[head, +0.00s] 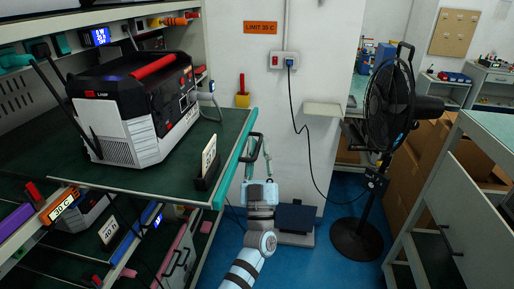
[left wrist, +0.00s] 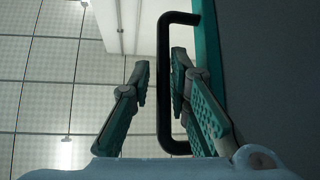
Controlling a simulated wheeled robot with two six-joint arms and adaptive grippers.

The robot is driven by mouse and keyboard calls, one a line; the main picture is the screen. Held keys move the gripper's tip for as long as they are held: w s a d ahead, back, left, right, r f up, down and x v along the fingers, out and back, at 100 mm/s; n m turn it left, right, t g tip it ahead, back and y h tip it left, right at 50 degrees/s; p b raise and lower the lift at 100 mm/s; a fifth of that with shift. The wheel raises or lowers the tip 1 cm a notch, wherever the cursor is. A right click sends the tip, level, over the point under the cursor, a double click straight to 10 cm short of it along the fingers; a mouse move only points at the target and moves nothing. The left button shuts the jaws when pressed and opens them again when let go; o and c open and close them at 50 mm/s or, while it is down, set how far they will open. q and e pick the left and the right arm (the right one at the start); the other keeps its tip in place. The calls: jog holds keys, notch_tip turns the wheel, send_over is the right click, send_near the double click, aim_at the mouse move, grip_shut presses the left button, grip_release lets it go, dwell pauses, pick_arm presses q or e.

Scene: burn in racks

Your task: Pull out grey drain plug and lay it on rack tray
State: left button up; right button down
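I cannot make out a grey drain plug for certain in either view. The rack tray (head: 140,178) is dark green with a teal front edge (head: 231,165), and carries a black-and-white machine (head: 140,105) with a red top handle. A pale cable loops from the machine's right side. My left gripper (head: 257,143) is at the tray's front edge. In the left wrist view a black bar handle (left wrist: 165,90) stands between the fingers of my left gripper (left wrist: 160,62). The fingers are apart, with a gap at the left and the right finger close to the bar. My right gripper is out of view.
A small card stand (head: 208,165) sits near the tray's front edge. A lower shelf (head: 110,235) holds more units. A wall socket (head: 284,61) has a cable hanging down. A black fan (head: 385,110) stands right, with a cabinet (head: 470,200) beyond. Blue floor lies between.

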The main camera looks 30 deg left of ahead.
pick_arm(q)
jog(key=shift+d, duration=0.1)
dwell(0.4)
jog(key=v, duration=1.2)
